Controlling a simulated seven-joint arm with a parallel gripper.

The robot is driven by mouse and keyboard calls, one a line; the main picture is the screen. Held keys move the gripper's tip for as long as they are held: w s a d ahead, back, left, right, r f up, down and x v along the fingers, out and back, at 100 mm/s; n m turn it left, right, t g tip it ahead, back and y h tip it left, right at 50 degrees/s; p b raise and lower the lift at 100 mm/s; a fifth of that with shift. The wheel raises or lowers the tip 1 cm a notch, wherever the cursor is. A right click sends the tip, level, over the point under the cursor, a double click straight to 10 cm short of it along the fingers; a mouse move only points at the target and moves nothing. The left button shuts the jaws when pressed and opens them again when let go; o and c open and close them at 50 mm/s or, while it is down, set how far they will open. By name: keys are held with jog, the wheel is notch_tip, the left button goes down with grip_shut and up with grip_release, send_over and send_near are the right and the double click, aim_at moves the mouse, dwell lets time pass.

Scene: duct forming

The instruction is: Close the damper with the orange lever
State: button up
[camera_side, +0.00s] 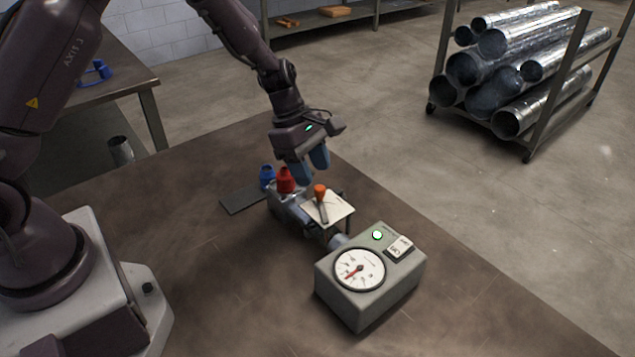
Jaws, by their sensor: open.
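The orange lever (320,191) stands up from a small pale plate (338,207) on the damper (289,208), a metal duct piece on the table. The fingertips look apart from the orange knob, but the exact gap cannot be told from this view.
A red fitting (285,180) and a blue fitting (266,177) stand close left of the lever. A grey gauge box (370,295) with a dial, green light and switch sits in front. The table (200,270) is clear at front left. A pipe rack (530,145) stands beyond.

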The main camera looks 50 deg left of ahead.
aim_at(319, 187)
jog(key=shift+x, duration=1.9)
grip_shut()
